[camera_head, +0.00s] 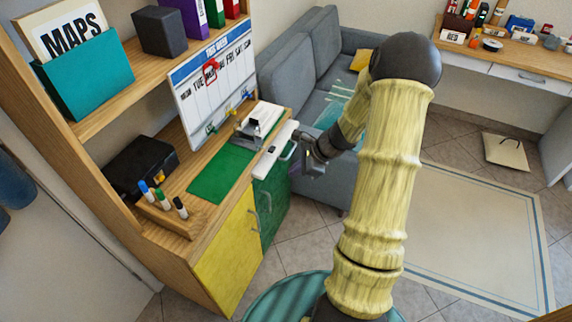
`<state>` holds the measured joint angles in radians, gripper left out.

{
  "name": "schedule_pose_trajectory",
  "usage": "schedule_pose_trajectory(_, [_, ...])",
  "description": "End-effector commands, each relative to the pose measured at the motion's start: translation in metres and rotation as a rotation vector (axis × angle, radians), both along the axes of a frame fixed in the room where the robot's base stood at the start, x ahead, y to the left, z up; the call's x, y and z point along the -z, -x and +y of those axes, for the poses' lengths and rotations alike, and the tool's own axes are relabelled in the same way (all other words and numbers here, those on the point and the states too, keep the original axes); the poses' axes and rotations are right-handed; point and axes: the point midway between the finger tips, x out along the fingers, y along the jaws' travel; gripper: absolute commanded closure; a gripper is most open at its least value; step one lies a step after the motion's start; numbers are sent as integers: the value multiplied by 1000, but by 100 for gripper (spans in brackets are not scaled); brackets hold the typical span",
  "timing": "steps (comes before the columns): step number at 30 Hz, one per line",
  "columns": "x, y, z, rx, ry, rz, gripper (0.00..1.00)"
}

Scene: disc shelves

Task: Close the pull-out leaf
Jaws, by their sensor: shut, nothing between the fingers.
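The pull-out leaf (264,164) is a narrow pale board that sticks out a little from the front of the wooden cabinet, above its green door. A small dark item lies on it, and a pale green handle (288,150) shows at its front edge. My gripper (299,157) is shut and empty, just to the right of the leaf's front edge. It looks close to the handle, but I cannot tell if they touch.
The cabinet top holds a green mat (221,172), a black box (142,164), a marker holder (167,217) and a weekly calendar (212,84). Below are a yellow door (226,255) and a green door (271,202) with handles. A grey sofa (300,62) stands behind. Tiled floor lies right of the cabinet.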

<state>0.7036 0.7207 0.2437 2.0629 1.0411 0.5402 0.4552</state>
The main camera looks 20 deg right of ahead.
Motion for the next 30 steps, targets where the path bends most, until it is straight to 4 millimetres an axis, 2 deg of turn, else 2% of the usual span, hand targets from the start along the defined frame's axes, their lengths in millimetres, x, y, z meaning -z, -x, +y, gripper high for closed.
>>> schedule_pose_trajectory(1, [-12,10,18,-131,77,-16,100])
schedule_pose_trajectory(6, [-44,51,58,-581,326,-82,100])
schedule_pose_trajectory(12, [-80,99,91,-1102,591,-191,100])
schedule_pose_trajectory(18, [-110,140,110,-1566,812,-320,100])
schedule_pose_trajectory(23, [-120,156,116,-1757,897,-380,100])
schedule_pose_trajectory(30, [-121,158,116,-1785,908,-386,100])
